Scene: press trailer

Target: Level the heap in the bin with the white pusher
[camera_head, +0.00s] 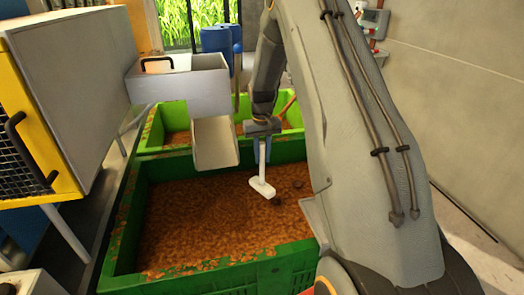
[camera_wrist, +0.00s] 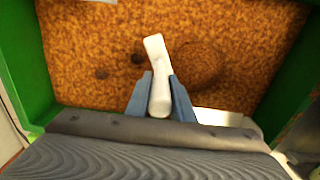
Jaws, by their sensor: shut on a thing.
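The white pusher (camera_head: 262,188) hangs below my gripper (camera_head: 262,155), over the near dark green bin (camera_head: 215,274). In the wrist view the pusher (camera_wrist: 156,62) is clasped between the two blue fingers of my gripper (camera_wrist: 162,77). The heap (camera_head: 205,222) is brown, grainy pulp covering the bin's floor below the rim. In the wrist view the heap (camera_wrist: 95,45) shows a round uneven patch right of the pusher; I cannot tell if it is raised or sunken. I cannot tell whether the pusher touches the pulp.
A few small dark lumps (camera_head: 297,184) lie on the pulp near the pusher. A grey chute (camera_head: 214,143) overhangs the bin's back edge. A lighter green bin (camera_head: 150,133) with pulp stands behind. A yellow-framed machine (camera_head: 75,85) stands left; a wall (camera_head: 460,100) is right.

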